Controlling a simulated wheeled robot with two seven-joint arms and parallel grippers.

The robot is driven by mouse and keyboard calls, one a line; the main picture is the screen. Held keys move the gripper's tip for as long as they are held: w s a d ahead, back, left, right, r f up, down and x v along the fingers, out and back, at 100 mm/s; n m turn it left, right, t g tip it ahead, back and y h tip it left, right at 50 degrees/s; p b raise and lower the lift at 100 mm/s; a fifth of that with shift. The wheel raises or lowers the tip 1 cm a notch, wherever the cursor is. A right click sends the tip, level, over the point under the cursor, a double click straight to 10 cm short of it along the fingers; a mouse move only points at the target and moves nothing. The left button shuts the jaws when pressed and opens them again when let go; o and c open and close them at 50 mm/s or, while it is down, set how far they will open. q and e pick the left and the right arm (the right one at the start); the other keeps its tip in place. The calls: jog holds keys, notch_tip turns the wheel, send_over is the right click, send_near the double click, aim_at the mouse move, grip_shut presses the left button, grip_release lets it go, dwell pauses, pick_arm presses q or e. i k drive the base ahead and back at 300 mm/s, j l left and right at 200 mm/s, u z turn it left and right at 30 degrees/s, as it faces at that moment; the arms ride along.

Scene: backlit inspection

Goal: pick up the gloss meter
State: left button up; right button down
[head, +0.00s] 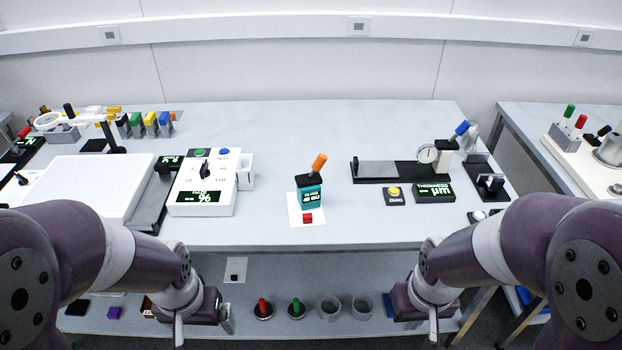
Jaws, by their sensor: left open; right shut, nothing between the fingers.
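A teal box with a small lit display and an upright, tilted orange handle (319,163) looks to be the gloss meter (310,196). It stands on a white sheet (293,212) near the front middle of the bench, with a small red block (308,218) in front of it. My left gripper (203,322) is open and empty, low in front of the bench edge, left of and nearer than the meter. My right gripper (433,325) is shut and empty, low in front of the bench edge to the right. Neither touches the meter.
A white control box (206,205) stands left of the meter, beside a white light panel (75,188). A thickness gauge (385,171) and a zero button box (394,196) stand right. The bench (290,125) behind the meter is clear. A lower shelf (330,276) holds several small items.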

aim_at(308, 189)
jog(key=i+l+u, duration=0.3)
jog(key=i+l, duration=0.15)
jog(key=i+l+u, duration=0.3)
jog(key=l, duration=0.25)
jog(key=i, duration=0.05)
